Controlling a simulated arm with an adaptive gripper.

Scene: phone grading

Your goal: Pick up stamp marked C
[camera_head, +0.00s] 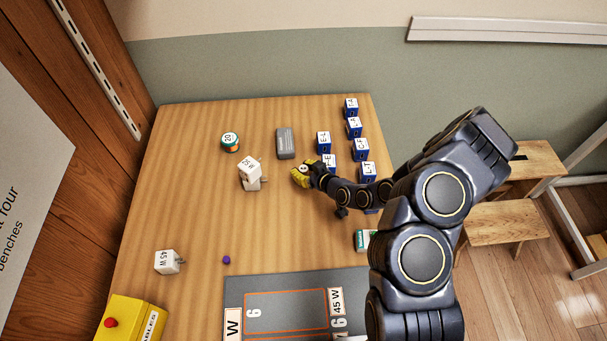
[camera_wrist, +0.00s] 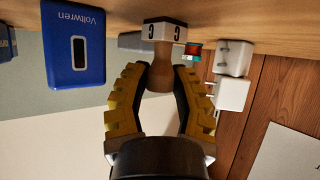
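The stamp marked C (camera_wrist: 163,32) has a white-and-dark block lettered C and a wooden handle. In the wrist view, where the table appears at the top, the handle points toward my gripper (camera_wrist: 161,72). The yellow ridged fingers stand on either side of the handle, their tips close to it. I cannot tell whether both pads press on it. In the head view my gripper (camera_head: 301,174) is low over the middle of the table, and the stamp is mostly hidden by the fingers, with only a small white lettered face showing.
Blue boxes (camera_head: 360,148) stand to the right of my gripper. A white charger (camera_head: 250,173), a grey block (camera_head: 285,143) and a round green-and-orange item (camera_head: 230,141) lie left and behind. Another charger (camera_head: 168,262), a grey mat (camera_head: 285,283) and a yellow box (camera_head: 128,320) are nearer.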

